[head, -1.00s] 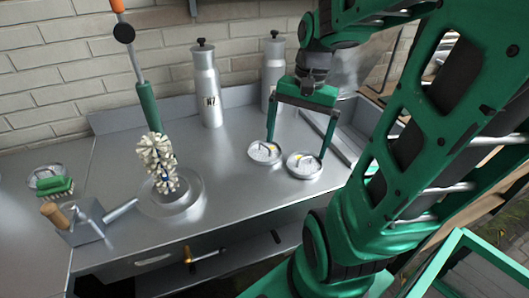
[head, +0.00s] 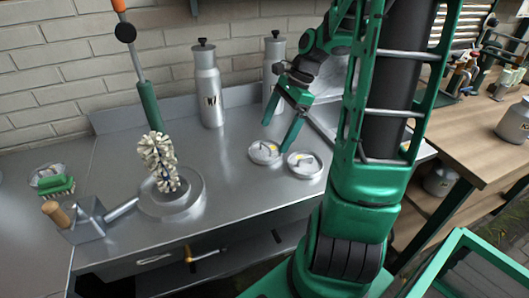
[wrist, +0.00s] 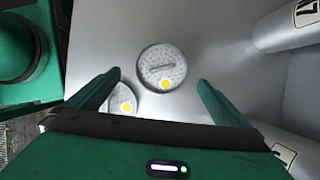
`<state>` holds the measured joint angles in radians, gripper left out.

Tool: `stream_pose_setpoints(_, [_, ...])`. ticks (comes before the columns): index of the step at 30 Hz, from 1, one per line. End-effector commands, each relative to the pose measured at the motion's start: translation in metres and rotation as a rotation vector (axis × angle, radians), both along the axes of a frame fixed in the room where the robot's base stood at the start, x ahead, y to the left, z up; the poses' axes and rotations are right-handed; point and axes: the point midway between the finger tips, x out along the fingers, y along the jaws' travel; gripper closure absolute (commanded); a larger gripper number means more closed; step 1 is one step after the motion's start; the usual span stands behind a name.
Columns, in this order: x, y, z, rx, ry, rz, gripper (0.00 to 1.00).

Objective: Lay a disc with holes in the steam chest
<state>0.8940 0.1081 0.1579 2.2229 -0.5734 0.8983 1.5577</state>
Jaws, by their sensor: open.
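Two round metal discs with bar handles and yellow marks lie on the steel counter, the left disc (head: 264,153) and the right disc (head: 303,164). In the wrist view the left disc (wrist: 160,60) shows small holes and lies between my fingertips as seen from above. The right disc (wrist: 124,97) is partly hidden behind a finger there. My gripper (head: 277,135) is open and empty, pointing down above the left disc; it also shows in the wrist view (wrist: 159,79). I cannot tell which thing is the steam chest; my arm hides part of the counter's right side.
Two metal churns (head: 209,90) stand at the wall. A wooden bench (head: 465,140) is at right.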

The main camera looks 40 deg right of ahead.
Motion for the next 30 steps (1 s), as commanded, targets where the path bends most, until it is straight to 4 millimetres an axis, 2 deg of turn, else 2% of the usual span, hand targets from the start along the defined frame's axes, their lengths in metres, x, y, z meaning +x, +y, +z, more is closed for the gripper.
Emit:
stream_pose_setpoints(5, [0.001,0.003,-0.010,-0.001,0.001,-0.001,0.00])
stream_pose_setpoints(15, [0.009,0.018,-0.049,0.001,0.003,0.001,0.00])
stream_pose_setpoints(25, [0.010,0.020,-0.054,-0.002,0.000,0.001,0.00])
stream_pose_setpoints(30, [0.010,0.020,-0.054,-0.002,0.000,0.001,0.39])
